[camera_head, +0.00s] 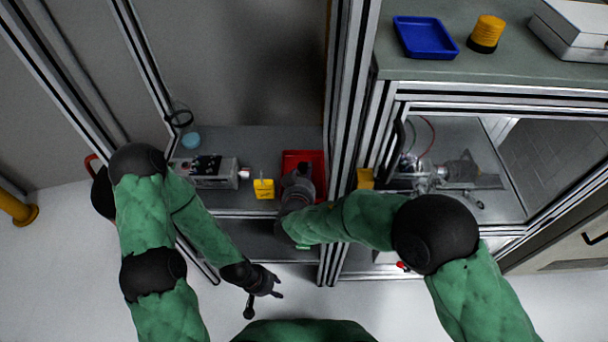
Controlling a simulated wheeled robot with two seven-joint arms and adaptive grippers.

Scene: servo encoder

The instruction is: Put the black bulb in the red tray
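The red tray (315,158) lies on the shelf inside the metal frame, at the middle of the view. My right gripper (304,172) is over the tray and covers much of it. A dark shape at its tip may be its fingers or the black bulb; I cannot tell which, nor whether the fingers are closed. I cannot make out the black bulb clearly anywhere. My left gripper (264,298) hangs low in front of the frame, well away from the shelf, with its fingers spread and empty.
On the shelf left of the tray are a yellow block (263,189), a grey device (210,172) and a teal round thing (191,140). An upright post (346,120) stands right of the tray. A blue tray (425,37) sits on the right-hand bench.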

